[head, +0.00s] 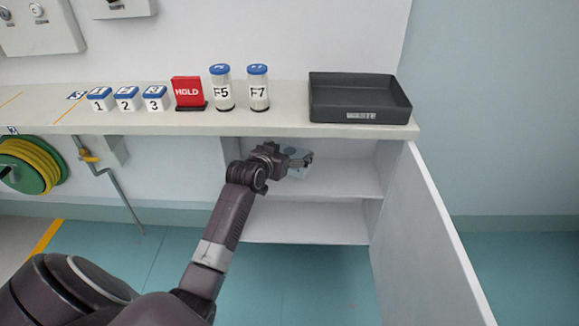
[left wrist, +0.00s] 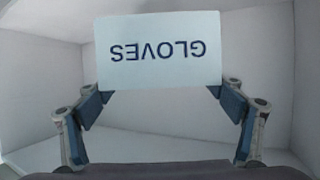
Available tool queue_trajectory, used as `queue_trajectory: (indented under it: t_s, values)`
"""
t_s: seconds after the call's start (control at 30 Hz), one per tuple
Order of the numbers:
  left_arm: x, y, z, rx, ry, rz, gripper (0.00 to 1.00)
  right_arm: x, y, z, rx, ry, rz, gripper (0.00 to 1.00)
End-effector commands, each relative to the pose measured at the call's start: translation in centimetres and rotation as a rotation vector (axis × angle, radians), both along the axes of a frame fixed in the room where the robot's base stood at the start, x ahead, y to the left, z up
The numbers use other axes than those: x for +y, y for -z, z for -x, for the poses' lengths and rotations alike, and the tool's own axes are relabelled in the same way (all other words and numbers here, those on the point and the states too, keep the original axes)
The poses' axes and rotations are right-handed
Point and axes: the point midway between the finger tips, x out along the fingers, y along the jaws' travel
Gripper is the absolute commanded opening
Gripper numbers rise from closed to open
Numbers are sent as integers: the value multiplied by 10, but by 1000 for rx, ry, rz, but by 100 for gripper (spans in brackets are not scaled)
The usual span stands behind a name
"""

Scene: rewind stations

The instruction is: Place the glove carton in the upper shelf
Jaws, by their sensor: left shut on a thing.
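The glove carton (left wrist: 158,50) is pale blue, with "GLOVES" reading upside down in the left wrist view. In the head view it is a small pale blue-grey shape (head: 300,167), partly hidden by my left gripper (head: 288,159). My left gripper is shut on the carton, with a finger at each side of it. It reaches into the open cabinet, at the upper shelf (head: 340,180). I cannot tell whether the carton touches the shelf. The lower shelf (head: 310,224) is below and looks empty. My right gripper is not in view.
The cabinet door (head: 430,240) stands open on the right. The counter (head: 270,122) above the cabinet carries a dark tray (head: 358,105), two jars marked F5 (head: 222,90) and F7 (head: 258,92), a red HOLD sign (head: 188,92) and numbered pots. A hose reel (head: 28,168) is at the left.

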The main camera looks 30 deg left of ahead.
Motion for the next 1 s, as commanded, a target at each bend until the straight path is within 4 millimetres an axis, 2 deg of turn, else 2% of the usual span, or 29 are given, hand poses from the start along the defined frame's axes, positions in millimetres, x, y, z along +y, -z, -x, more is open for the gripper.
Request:
queue_trajectory:
  t_s: [0.1,0.27,0.53,0.6,0.93,0.97,1.0]
  values:
    - [0,10,0,-6,-1,0,57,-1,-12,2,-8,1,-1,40]
    - [0,16,0,-7,-1,-1,57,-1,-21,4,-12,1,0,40]
    - [0,45,0,-5,-1,0,57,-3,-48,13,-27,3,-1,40]
    - [2,50,-3,-7,-2,-1,57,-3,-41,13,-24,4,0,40]
    - [2,51,-3,-6,-2,-2,57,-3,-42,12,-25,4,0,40]
    - [2,52,-3,-4,-1,-1,87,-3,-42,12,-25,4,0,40]
    - [2,52,-3,-4,-1,-1,92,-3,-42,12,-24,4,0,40]
